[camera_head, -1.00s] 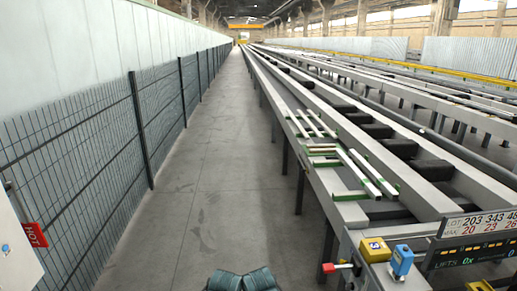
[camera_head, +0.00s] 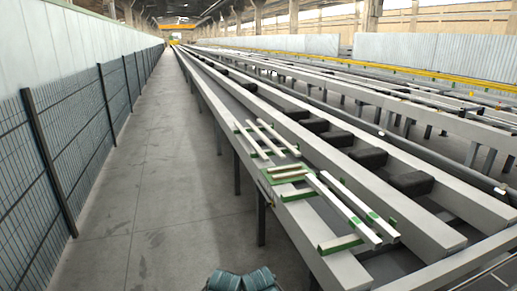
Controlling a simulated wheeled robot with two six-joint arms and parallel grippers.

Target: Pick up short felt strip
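Several green strips that look like felt lie on the near end of the runout table (camera_head: 350,268). One green strip (camera_head: 340,244) lies across the front beam near the table's end. Another (camera_head: 299,195) lies farther back, close to a small green-edged stack (camera_head: 287,173) with pale pieces on it. Small green bits (camera_head: 375,216) also show by the long pale bars. I cannot tell which is the short felt strip. Neither of my grippers is in view, and nothing touches the strips.
Two long pale bars (camera_head: 345,210) lie on the table, with thinner ones (camera_head: 265,138) beyond. Dark rollers (camera_head: 410,183) sit between the beams. A mesh fence (camera_head: 55,150) runs along the left. The grey aisle floor (camera_head: 165,200) between fence and table is clear.

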